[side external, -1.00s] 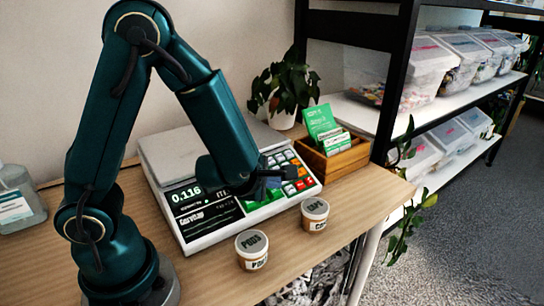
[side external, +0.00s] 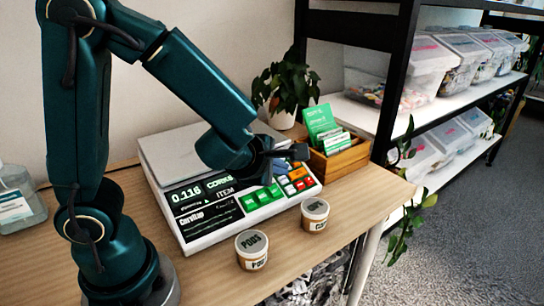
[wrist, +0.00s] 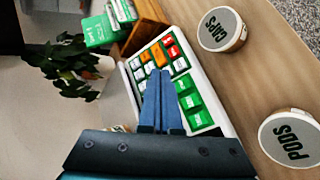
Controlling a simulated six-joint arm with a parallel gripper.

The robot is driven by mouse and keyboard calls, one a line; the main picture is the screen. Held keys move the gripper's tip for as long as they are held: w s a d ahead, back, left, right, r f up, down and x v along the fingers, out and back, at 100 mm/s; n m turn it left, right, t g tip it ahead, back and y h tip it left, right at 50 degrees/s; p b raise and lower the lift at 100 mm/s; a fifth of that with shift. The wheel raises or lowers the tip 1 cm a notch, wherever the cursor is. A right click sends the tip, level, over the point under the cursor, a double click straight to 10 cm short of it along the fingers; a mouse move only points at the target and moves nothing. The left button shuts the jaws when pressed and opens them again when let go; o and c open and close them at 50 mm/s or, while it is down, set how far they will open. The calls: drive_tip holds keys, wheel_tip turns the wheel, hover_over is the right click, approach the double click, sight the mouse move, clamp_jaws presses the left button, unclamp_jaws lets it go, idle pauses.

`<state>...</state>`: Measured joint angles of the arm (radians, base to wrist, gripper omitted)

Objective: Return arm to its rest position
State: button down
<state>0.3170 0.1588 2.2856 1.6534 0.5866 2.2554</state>
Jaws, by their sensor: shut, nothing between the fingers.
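My gripper (side external: 298,152) is above the right part of the scale, close to the front of the wooden card box in the side view. In the wrist view my gripper (wrist: 161,75) shows its two blue fingers together, with nothing between them, over the scale's keypad. The scale (side external: 200,233) has a grey weighing plate, a dark display reading 0.116, and green, orange and red keys. Its keypad also shows in the wrist view (wrist: 200,118). My gripper hides part of the scale in the side view.
Jars labelled PODS (side external: 251,250) and CAPS (side external: 315,214) stand in front of the scale. A wooden card box (side external: 345,160) and a potted plant (side external: 285,85) stand behind. A clear bottle (side external: 18,200) is at left, a black shelf (side external: 398,90) at right.

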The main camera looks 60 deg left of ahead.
drive_tip(key=s+a+r+n+g+y, duration=0.1)
drive_tip(key=s+a+r+n, duration=0.3)
drive_tip(key=n, duration=0.7)
drive_tip(key=s+r+n+g, duration=0.15)
drive_tip(key=s+n, duration=0.35)
drive_tip(key=n, duration=0.6)
drive_tip(key=s+d+n+h, duration=0.2)
drive_tip(key=d+n, duration=0.3)
drive_tip(key=n, duration=0.7)
drive_tip(key=s+d+n+g+h, duration=0.1)
drive_tip(key=s+d+n+h, duration=0.2)
drive_tip(key=n, duration=0.8)
drive_tip(key=shift+s+d+f+n+h, duration=0.2)
drive_tip(key=shift+s+d+n+h, duration=0.15)
drive_tip(key=shift+s+d, duration=0.7)
